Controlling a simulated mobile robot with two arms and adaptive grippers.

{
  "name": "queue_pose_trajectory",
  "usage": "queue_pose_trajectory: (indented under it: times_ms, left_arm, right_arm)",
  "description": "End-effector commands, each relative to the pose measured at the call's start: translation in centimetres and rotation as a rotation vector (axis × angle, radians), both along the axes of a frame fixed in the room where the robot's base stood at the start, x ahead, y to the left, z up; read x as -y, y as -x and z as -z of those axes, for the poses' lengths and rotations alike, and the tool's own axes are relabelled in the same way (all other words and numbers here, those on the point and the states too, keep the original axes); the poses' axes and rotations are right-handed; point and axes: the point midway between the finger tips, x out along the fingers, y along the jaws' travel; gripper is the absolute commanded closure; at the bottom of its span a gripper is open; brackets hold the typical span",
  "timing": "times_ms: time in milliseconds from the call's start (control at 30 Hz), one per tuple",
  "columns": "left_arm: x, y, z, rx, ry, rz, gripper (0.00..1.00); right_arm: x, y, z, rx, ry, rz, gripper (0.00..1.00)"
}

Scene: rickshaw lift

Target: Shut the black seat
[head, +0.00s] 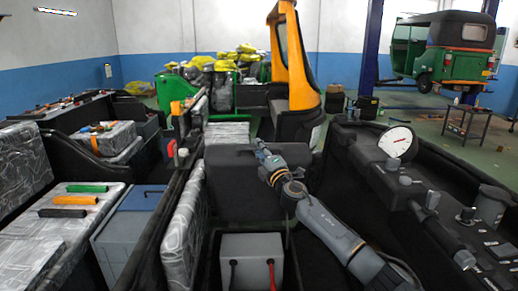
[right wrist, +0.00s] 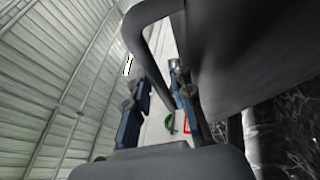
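The black seat (head: 232,187) stands raised in the middle of the head view, with its broad face toward me. Below it is an open compartment with a grey battery box (head: 252,265). My right arm reaches in from the lower right, and its gripper (head: 263,155) is at the seat's upper right edge. In the right wrist view, the gripper's two blue fingers (right wrist: 158,100) are apart. A bent black bar (right wrist: 143,50) runs down between them, beside the dark seat panel (right wrist: 265,50). Contact is not clear. My left gripper is not in view.
A black console with a white gauge (head: 398,142) and levers stands at the right. Grey patterned cushions (head: 183,225) and a blue-grey box (head: 130,235) lie left. Red and black cable ends rise by the battery box. A green rickshaw (head: 445,55) stands far behind.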

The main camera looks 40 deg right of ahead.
Motion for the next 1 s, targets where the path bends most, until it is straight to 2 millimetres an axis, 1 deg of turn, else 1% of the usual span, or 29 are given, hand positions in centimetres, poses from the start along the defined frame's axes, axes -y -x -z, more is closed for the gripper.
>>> queue_pose_trajectory:
  times_ms: [300, 367, 400, 433, 767, 1000]
  left_arm:
    - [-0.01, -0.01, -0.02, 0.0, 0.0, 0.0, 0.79]
    - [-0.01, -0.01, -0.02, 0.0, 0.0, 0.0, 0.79]
    - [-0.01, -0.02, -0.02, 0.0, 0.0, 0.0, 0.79]
    - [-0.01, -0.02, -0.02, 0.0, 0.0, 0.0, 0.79]
    - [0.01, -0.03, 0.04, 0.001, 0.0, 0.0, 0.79]
    - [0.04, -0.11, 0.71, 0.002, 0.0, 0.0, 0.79]
  right_arm:
    - [0.03, -0.21, -0.03, 0.0, 0.0, 0.0, 0.78]
    - [0.03, -0.21, -0.03, 0.0, 0.0, 0.0, 0.9]
    - [0.03, -0.2, -0.03, 0.0, -0.001, 0.0, 0.98]
    - [0.04, -0.19, -0.04, 0.0, 0.0, 0.0, 1.0]
    - [0.03, -0.19, 0.07, -0.001, -0.001, 0.0, 1.0]
    - [0.01, -0.2, 0.89, -0.003, -0.002, 0.0, 1.0]
